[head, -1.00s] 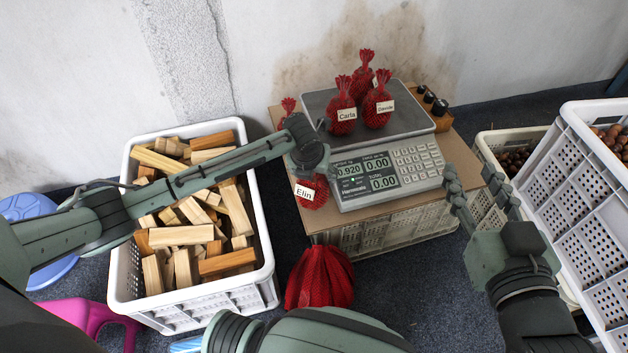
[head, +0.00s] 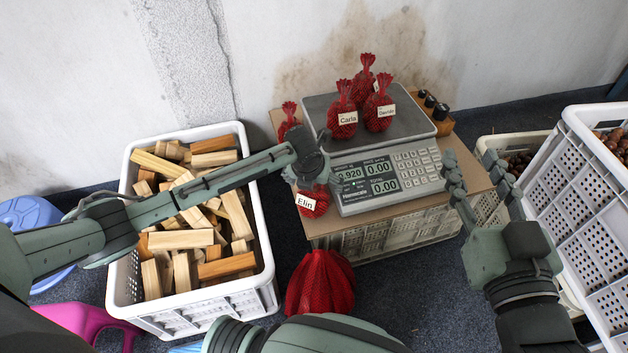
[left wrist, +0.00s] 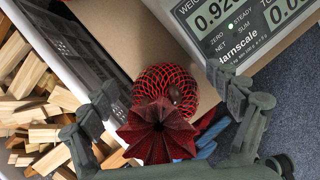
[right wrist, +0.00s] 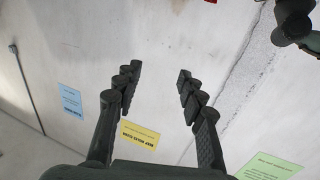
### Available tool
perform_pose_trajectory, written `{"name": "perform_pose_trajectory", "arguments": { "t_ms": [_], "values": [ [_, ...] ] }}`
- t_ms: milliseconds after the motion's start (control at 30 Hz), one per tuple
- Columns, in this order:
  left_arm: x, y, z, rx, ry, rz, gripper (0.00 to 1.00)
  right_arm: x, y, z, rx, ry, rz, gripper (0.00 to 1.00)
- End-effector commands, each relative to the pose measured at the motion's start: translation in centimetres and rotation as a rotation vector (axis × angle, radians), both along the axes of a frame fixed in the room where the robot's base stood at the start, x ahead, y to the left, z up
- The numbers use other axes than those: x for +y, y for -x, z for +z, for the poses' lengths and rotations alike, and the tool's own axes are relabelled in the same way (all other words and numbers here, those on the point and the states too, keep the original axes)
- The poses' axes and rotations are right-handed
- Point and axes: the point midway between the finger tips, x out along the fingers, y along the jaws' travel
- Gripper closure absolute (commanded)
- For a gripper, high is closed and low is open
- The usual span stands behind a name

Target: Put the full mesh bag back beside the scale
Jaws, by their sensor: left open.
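The full red mesh bag labelled Elin (head: 314,199) is upright at the left front of the scale (head: 385,178), over the cardboard top; its base contact is unclear. My left gripper (head: 311,172) is around its upper part. In the left wrist view the bag's net body (left wrist: 165,82) and gathered top (left wrist: 157,131) lie between spread fingers (left wrist: 170,108). The fingers stand apart from it. My right gripper (head: 483,184) is open and empty, right of the scale; its spread fingers face the wall in the right wrist view (right wrist: 160,92).
Several red bags, including Carla (head: 342,108), stand on the scale pan; another (head: 288,119) stands behind left. A white crate of wood blocks (head: 265,232) is left. A large red net bundle (head: 320,283) sits in front. White crates (head: 603,190) stand right.

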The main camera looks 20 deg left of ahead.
Motion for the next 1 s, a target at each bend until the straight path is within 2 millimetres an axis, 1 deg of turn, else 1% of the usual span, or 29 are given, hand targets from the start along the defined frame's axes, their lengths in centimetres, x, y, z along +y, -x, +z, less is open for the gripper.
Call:
{"name": "perform_pose_trajectory", "arguments": {
  "t_ms": [67, 167, 367, 500, 600, 700, 800, 933, 1000],
  "values": [
    [0.0, 0.1, 0.5, -0.001, 0.0, 0.0, 0.1, -0.1, 0.0, -0.1, 0.012, 0.006, -0.001, 0.6],
    [-0.1, 0.4, 1.4, -0.002, 0.001, 0.0, 0.1, -0.9, -0.1, -1.7, 0.081, 0.04, -0.019, 0.6],
    [-0.1, 1.6, 4.5, -0.003, 0.0, -0.001, 0.1, -3.1, 0.3, -5.5, 0.262, 0.122, -0.059, 0.6],
    [-0.2, 2.6, 6.8, -0.003, 0.0, -0.001, 0.1, -5.0, 1.2, -8.3, 0.399, 0.179, -0.092, 0.6],
    [-0.2, 3.2, 8.3, -0.002, 0.0, -0.001, 0.1, -6.4, 2.0, -9.9, 0.488, 0.213, -0.115, 0.6],
    [-0.3, 3.7, 9.5, -0.002, 0.001, 0.0, 0.1, -7.5, 2.8, -11.2, 0.559, 0.24, -0.133, 0.6],
    [-0.3, 4.2, 10.4, -0.001, 0.0, 0.0, 0.1, -8.3, 3.5, -12.1, 0.611, 0.259, -0.147, 0.6],
    [-0.5, 4.5, 10.9, 0.0, 0.006, 0.004, 0.1, -8.9, 4.0, -12.7, 0.648, 0.272, -0.156, 0.6],
    [-1.1, 5.0, 10.9, -0.006, 0.036, 0.033, 0.1, -9.0, 4.1, -12.9, 0.658, 0.275, -0.16, 0.6]
  ]
}}
